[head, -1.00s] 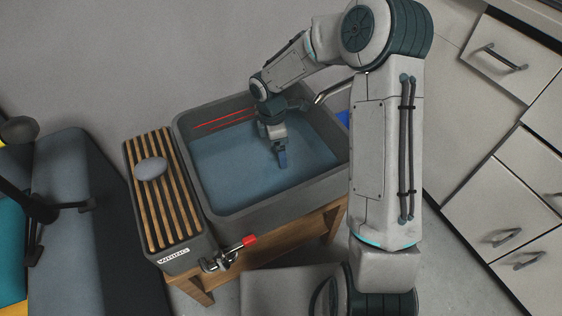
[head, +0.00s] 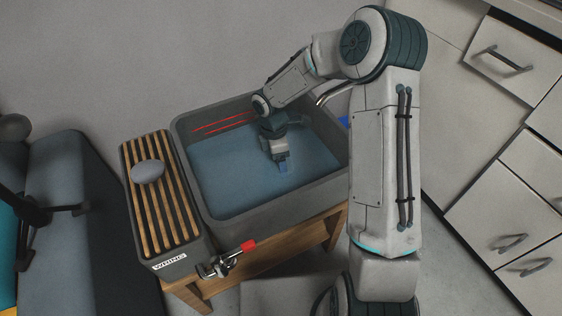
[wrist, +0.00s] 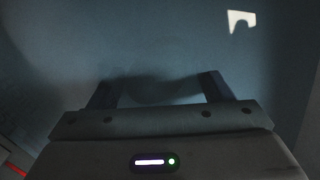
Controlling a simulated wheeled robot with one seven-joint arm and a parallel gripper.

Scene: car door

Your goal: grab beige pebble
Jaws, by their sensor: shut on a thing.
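My gripper (head: 283,167) reaches down into the blue water of the grey sink basin (head: 222,207), its fingertips at or under the surface. In the wrist view my gripper (wrist: 158,88) has its two dark fingers apart, with a dim rounded shape, apparently the beige pebble (wrist: 160,92), spanning between them. The fingers are shut on it. Its colour cannot be told in the dark water, and it is hidden in the head view.
A smooth grey stone (head: 148,171) lies on the wooden slatted board (head: 163,218) left of the basin. Basin walls surround my gripper. White drawers (head: 500,60) stand at right.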

